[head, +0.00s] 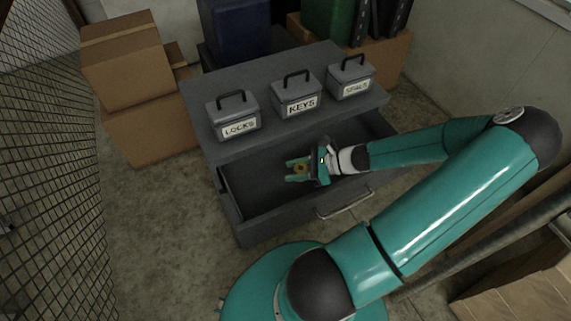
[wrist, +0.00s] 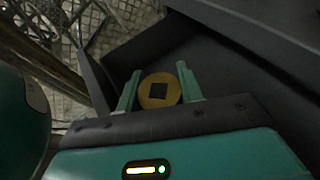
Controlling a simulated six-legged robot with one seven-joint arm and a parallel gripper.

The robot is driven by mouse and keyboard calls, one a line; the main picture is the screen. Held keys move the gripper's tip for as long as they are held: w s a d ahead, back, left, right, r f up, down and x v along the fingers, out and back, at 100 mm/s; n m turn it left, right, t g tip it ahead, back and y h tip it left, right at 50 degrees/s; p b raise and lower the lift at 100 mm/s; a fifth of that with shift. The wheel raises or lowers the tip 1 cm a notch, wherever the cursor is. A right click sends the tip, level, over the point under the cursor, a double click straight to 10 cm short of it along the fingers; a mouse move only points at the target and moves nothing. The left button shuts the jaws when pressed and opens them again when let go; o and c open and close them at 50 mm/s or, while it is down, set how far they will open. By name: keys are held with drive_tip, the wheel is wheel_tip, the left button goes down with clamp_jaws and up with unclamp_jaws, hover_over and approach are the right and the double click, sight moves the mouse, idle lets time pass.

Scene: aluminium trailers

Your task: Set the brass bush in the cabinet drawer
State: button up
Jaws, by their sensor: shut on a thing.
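The brass bush (wrist: 174,91) is a round, golden piece with a dark square in its middle in the wrist view. My gripper (wrist: 158,88) is shut on it, one teal finger on each side. In the head view my gripper (head: 297,170) holds the bush (head: 300,168) over the open cabinet drawer (head: 255,226). I cannot tell how far the bush is above the drawer floor. The drawer is pulled out from the grey cabinet (head: 210,146), and its inside looks dark and empty where it shows.
Three grey boxes stand on the cabinet top: LOCKS (head: 234,116), KEYS (head: 297,96) and a third with a hard-to-read label (head: 351,77). Cardboard boxes (head: 150,125) stand at the left by a wire mesh (head: 45,170). The drawer handle (head: 345,204) sticks out in front.

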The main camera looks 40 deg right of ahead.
drive_tip(key=w+f, duration=0.2)
drive_tip(key=w, duration=0.1)
drive_tip(key=w+d+f, duration=0.1)
drive_tip(key=w+f, duration=0.5)
drive_tip(key=shift+w+d, duration=0.1)
drive_tip(key=shift+d, duration=0.05)
drive_tip(key=shift+w+f, duration=0.2)
drive_tip(key=shift+f, duration=1.45)
drive_tip(key=shift+f, duration=0.1)
drive_tip(key=shift+f, duration=0.35)
drive_tip(key=shift+f, duration=0.15)
drive_tip(key=o, duration=1.2)
drive_tip(key=shift+c, duration=0.2)
